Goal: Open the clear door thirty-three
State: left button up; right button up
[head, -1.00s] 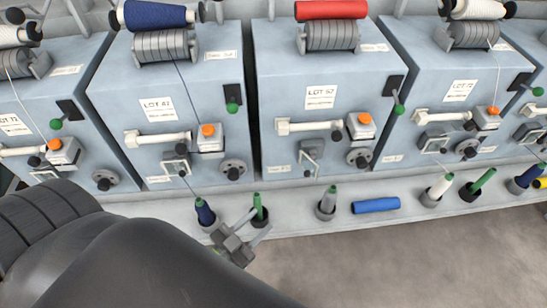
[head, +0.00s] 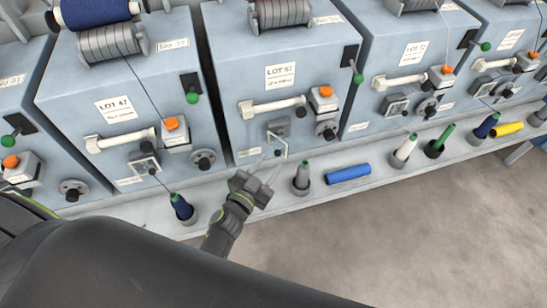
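The middle spinning unit (head: 232,75), labelled LOT 52, has a small clear door (head: 277,145) in a pale frame low on its front, left of a round dark knob. I cannot read a number thirty-three on any unit. My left gripper (head: 268,165) is just below this door, with its two thin fingers apart, pointing up at it. I cannot tell whether a finger touches the door. No object shows between the fingers. My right gripper is not in view.
The unit to the left (head: 120,105), LOT 47, has a similar small door (head: 144,160). Open floor (head: 400,240) is in front.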

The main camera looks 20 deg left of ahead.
aim_at(276, 155)
pick_arm(q)
jog(key=shift+x, duration=1.8)
grip_shut()
